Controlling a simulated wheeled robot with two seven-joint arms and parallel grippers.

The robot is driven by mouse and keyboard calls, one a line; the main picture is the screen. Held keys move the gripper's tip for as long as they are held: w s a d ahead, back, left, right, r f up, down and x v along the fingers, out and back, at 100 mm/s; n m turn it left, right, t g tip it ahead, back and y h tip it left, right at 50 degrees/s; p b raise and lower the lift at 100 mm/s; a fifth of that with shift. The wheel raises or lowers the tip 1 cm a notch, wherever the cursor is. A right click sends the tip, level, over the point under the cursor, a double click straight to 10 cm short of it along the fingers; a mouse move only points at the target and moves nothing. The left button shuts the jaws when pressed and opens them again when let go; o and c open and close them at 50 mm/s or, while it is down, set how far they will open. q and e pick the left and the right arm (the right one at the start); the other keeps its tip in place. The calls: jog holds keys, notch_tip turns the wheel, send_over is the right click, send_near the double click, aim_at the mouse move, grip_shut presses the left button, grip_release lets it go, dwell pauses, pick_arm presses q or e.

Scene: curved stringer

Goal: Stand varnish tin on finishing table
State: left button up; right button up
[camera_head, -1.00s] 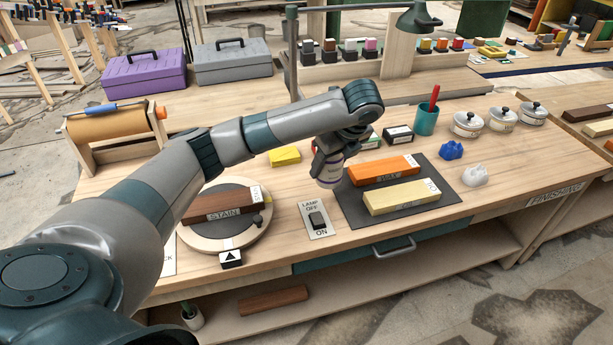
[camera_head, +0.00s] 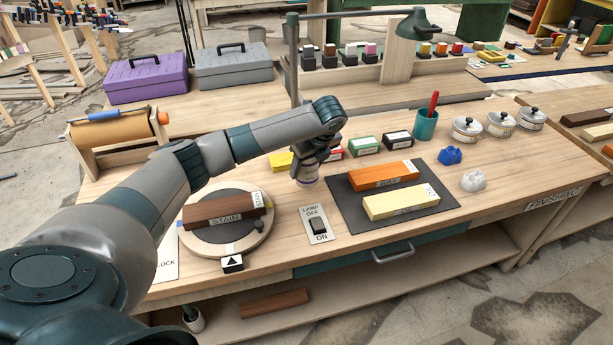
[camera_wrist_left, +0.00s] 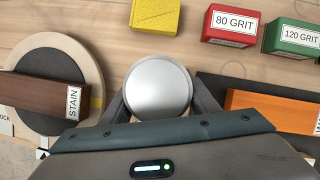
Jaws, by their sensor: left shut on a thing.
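My left gripper (camera_head: 312,165) is shut on the varnish tin (camera_head: 308,175), a small pale can with a dark band, in the head view. In the left wrist view the tin's round silver lid (camera_wrist_left: 160,89) sits between the two fingers (camera_wrist_left: 161,108). The tin is upright over the finishing table (camera_head: 285,265), left of the dark mat and behind the lamp switch. I cannot tell whether its base touches the wood. The table bears a FINISHING label (camera_head: 553,197). My right gripper is not in view.
A round turntable (camera_head: 262,240) with a brown STAIN block (camera_head: 228,209) is at left. The dark mat (camera_head: 345,215) holds orange (camera_head: 384,175) and yellow (camera_head: 400,201) blocks. A lamp switch (camera_head: 317,224) lies in front. Grit boxes (camera_head: 365,145) and a yellow block (camera_head: 281,161) stand behind.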

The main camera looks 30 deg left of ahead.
aim_at(307, 176)
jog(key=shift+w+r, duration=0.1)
